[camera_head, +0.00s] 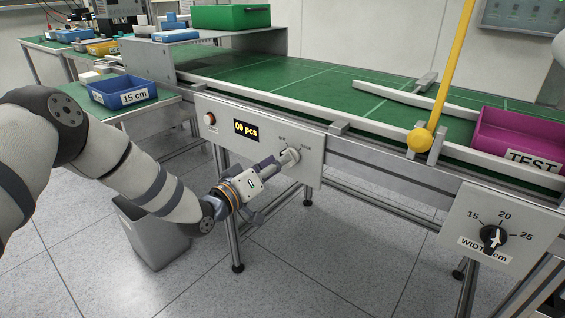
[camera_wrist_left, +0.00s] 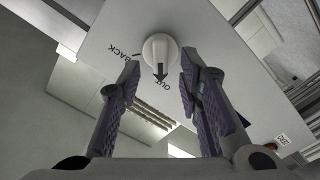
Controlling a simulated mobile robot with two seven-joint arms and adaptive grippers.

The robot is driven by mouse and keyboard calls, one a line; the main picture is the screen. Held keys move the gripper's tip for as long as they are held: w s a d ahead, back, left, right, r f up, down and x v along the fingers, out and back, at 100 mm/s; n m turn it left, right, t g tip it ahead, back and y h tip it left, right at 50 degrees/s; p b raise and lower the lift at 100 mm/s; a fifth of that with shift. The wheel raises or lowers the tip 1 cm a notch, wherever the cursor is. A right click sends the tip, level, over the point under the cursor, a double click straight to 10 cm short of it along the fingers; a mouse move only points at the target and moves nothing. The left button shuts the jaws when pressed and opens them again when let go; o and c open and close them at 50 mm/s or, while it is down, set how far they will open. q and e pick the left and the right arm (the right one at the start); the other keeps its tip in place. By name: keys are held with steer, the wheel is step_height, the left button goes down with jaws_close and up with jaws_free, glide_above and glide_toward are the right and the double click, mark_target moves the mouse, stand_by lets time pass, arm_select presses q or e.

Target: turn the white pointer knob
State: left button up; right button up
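The white pointer knob (camera_head: 291,156) sits on the grey front panel (camera_head: 225,143) of the conveyor. In the left wrist view the knob (camera_wrist_left: 159,48) is round and white, with a dark arrow pointing towards the OUT mark; a BACK mark is to its left. My left gripper (camera_head: 276,164) is right in front of the knob. In the left wrist view its fingers (camera_wrist_left: 160,66) are apart, one on each side of the knob, with gaps visible; contact cannot be made out. My right gripper is not in view.
A black WIDTH dial (camera_head: 492,238) is on another panel at right. A yellow rod (camera_head: 445,80) rises from the conveyor. A grey bin (camera_head: 152,236) stands below my left arm.

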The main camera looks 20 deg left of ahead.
arm_select(q)
steer(key=shift+x, duration=1.3)
jaws_close()
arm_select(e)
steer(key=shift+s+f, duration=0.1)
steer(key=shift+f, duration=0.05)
arm_select(q)
steer(key=shift+s+d+m+p, duration=0.15)
steer(key=shift+m+p, duration=0.7)
steer(key=shift+m, duration=3.1)
steer(key=shift+w+d+m+p, duration=0.15)
steer(key=shift+m+p, duration=0.65)
steer(key=shift+m, duration=3.15)
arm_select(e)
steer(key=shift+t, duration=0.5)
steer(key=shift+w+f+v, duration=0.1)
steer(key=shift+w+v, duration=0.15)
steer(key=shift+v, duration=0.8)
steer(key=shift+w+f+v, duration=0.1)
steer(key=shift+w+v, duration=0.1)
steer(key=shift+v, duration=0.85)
arm_select(q)
steer(key=shift+s, duration=0.1)
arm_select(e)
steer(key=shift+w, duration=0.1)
